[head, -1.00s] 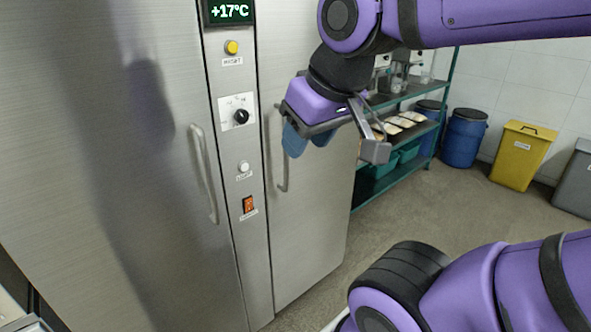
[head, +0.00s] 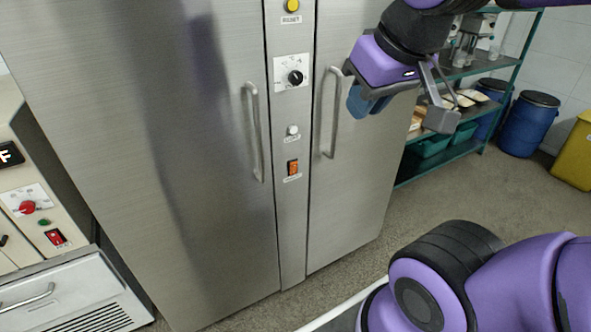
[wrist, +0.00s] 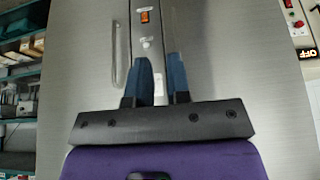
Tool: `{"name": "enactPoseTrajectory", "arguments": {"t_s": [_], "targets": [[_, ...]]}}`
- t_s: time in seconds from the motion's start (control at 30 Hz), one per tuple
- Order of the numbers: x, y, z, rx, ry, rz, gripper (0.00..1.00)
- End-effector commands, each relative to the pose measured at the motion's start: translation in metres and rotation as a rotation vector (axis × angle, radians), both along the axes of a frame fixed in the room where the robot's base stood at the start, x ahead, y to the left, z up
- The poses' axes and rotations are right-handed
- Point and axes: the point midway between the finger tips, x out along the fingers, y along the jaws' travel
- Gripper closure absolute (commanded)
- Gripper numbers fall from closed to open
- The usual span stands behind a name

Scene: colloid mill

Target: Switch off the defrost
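An orange rocker switch (head: 292,168) sits low on the narrow control strip between the two steel cabinet doors. The label below it is too blurred to read. It looks lit; which way the rocker is tipped I cannot tell. In the wrist view the switch (wrist: 145,16) is near the top edge, beyond the fingertips. My gripper (head: 366,102) is in front of the right door, up and to the right of the switch, apart from it. In the wrist view the two blue fingers (wrist: 160,70) stand apart with nothing between them.
Above the switch are a white button (head: 292,130), a black knob (head: 295,77) and a yellow button (head: 292,5). Door handles (head: 254,130) (head: 331,112) flank the strip. Another machine with a red switch (head: 56,238) stands left. Shelving and blue barrels (head: 528,122) are at right.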

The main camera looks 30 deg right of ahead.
Motion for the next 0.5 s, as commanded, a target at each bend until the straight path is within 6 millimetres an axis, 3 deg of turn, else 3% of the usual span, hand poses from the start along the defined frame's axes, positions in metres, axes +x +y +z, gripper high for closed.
{"name": "enactPoseTrajectory", "arguments": {"t_s": [0.03,0.07,0.17,0.5], "targets": [[0.003,-0.001,-0.001,-0.007,0.002,0.004,0.94],[0.005,-0.002,-0.001,-0.013,0.003,0.009,1.0],[0.018,-0.007,-0.004,-0.05,0.005,0.032,1.0],[0.087,-0.035,-0.027,-0.252,0.025,0.21,1.0]]}}
